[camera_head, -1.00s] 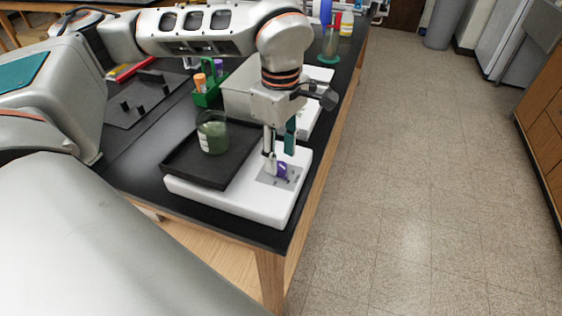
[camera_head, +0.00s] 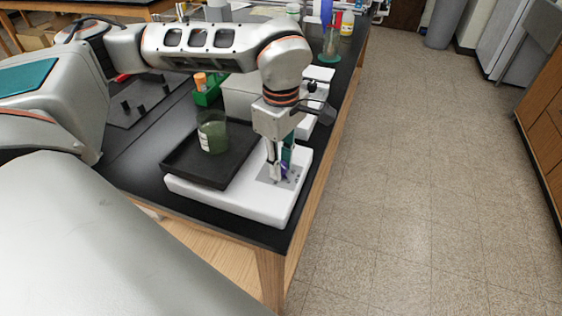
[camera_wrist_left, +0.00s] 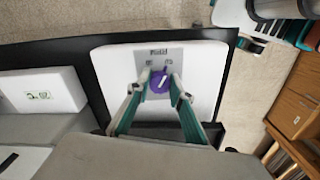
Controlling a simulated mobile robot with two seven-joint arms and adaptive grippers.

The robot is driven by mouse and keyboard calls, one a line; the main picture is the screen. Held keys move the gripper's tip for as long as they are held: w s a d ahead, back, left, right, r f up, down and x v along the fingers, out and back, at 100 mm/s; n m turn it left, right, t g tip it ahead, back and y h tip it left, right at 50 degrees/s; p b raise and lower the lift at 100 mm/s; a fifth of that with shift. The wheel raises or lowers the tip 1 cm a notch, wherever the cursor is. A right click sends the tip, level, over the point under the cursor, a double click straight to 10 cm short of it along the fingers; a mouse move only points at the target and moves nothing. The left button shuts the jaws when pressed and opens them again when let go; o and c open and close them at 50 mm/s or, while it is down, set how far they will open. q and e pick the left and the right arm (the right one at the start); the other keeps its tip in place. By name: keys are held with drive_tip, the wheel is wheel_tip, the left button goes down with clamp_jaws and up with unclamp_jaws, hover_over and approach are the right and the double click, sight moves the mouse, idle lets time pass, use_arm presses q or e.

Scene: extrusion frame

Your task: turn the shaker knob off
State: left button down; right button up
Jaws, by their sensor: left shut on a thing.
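The shaker (camera_head: 228,203) is a white flat unit near the table's front edge, with a black tray (camera_head: 186,169) on top. Its purple knob (camera_head: 286,172) is on the grey panel at its right end, partly hidden by the fingers. In the left wrist view the knob (camera_wrist_left: 160,83) shows a white pointer line slanting to the upper right. My left gripper (camera_head: 281,175) points down at the panel and is shut on the knob, one finger on each side, also in the left wrist view (camera_wrist_left: 157,90). My right gripper is not in view.
A beaker of green liquid (camera_head: 212,135) stands on the tray, left of my gripper. Behind are a green rack (camera_head: 206,94) and a pale box-shaped device (camera_head: 240,98). The table's right edge is close, with open floor (camera_head: 430,200) beyond.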

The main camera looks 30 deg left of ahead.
use_arm(q)
drive_tip(key=n+b, duration=0.1)
drive_tip(key=n, duration=0.5)
drive_tip(key=shift+b, duration=0.35)
drive_tip(key=n, duration=0.3)
drive_tip(key=shift+n+b, duration=0.3)
drive_tip(key=shift+b, duration=0.05)
drive_tip(key=n, duration=0.3)
drive_tip(key=shift+w+n, duration=0.1)
drive_tip(key=shift+n, duration=0.2)
drive_tip(key=n+b, duration=0.1)
drive_tip(key=n, duration=0.4)
drive_tip(key=shift+a, duration=0.1)
drive_tip(key=n, duration=0.5)
drive_tip(key=shift+n+b, duration=0.3)
drive_tip(key=c, duration=1.8)
unclamp_jaws()
